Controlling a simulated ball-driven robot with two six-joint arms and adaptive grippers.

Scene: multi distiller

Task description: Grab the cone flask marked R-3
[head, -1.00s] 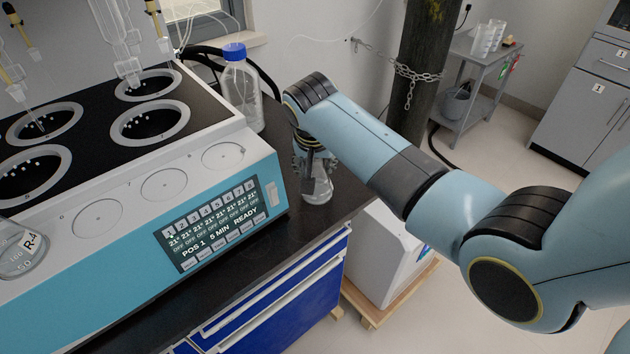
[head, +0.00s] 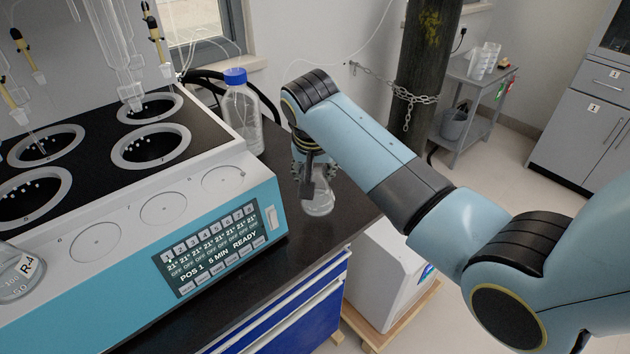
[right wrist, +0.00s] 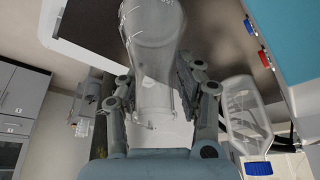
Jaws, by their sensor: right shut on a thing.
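A clear cone flask (head: 319,203) shows at the right end of the black bench, beside the distiller's front panel. My right gripper (head: 309,172) is shut around its neck from above. In the right wrist view the flask (right wrist: 155,40) shows between the two fingers of the gripper (right wrist: 162,100), its neck towards my wrist. No marking on it is legible. Another flask (head: 18,287), labelled R-4, stands on the distiller at the left edge. My left gripper is not in view.
The distiller (head: 215,205) with round heating wells fills the left. A blue-capped bottle (head: 241,125) stands behind its right end; it also shows in the right wrist view (right wrist: 245,115). Blue drawers (head: 285,320) lie below the bench. A chained grey-green cylinder (head: 420,60) stands behind my arm.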

